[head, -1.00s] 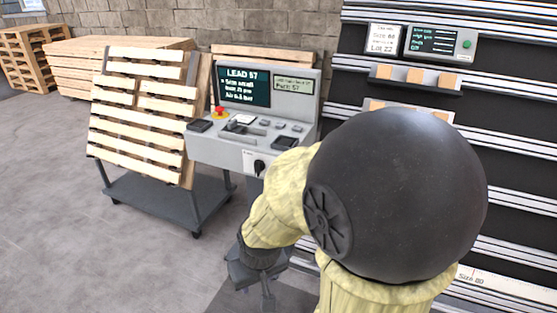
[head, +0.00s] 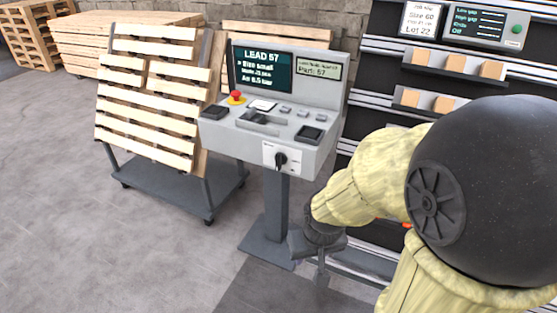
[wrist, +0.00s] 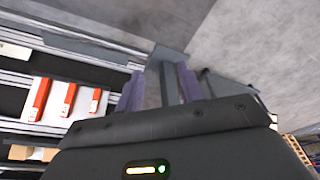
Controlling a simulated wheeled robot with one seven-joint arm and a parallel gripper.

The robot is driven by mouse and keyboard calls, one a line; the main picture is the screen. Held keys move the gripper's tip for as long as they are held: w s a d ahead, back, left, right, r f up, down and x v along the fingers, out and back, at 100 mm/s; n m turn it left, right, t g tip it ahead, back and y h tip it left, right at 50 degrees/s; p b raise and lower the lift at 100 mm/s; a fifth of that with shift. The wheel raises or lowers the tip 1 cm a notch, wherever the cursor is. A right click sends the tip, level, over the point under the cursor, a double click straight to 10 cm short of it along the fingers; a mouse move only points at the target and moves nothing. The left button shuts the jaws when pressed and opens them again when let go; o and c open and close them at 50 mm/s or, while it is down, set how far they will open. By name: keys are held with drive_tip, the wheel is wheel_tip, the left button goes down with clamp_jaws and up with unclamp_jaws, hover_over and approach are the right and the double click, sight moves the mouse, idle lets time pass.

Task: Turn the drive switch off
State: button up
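The drive switch (head: 281,159) is a black rotary knob on a white plate, low on the front face of the grey console (head: 222,137). Its handle looks roughly upright; the plate's lettering is too small to read. My gripper (head: 320,275) hangs below and to the right of the switch, apart from it, near the console's post. In the wrist view my gripper (wrist: 160,90) shows two purple-padded fingers spread apart with nothing held between them. I cannot make out the switch in the wrist view.
A red stop button (head: 236,96) sits on the console's top left, below a lit screen (head: 263,70). A slatted pallet on a cart (head: 185,195) stands left. A rack with bins (head: 440,65) stands behind my arm at right. The left foreground floor is clear.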

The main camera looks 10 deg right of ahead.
sight(277, 160)
drive_tip(key=w+a+f+m+t+h+p, duration=0.2)
drive_tip(key=w+a+t+h+p, duration=0.3)
drive_tip(key=w, duration=0.7)
drive_tip(key=w+a+f+m+t+h+p, duration=0.2)
drive_tip(key=w+a+m+t+h+p, duration=0.3)
drive_tip(key=w, duration=0.8)
drive_tip(key=shift+w+a+t+h+p, duration=0.3)
drive_tip(key=shift+t+p, duration=0.2)
drive_tip(key=shift+t, duration=0.5)
drive_tip(key=p+x, duration=0.1)
drive_tip(key=x, duration=1.6)
drive_tip(key=shift+d+f+p, duration=0.1)
drive_tip(key=shift+p, duration=0.25)
clamp_jaws()
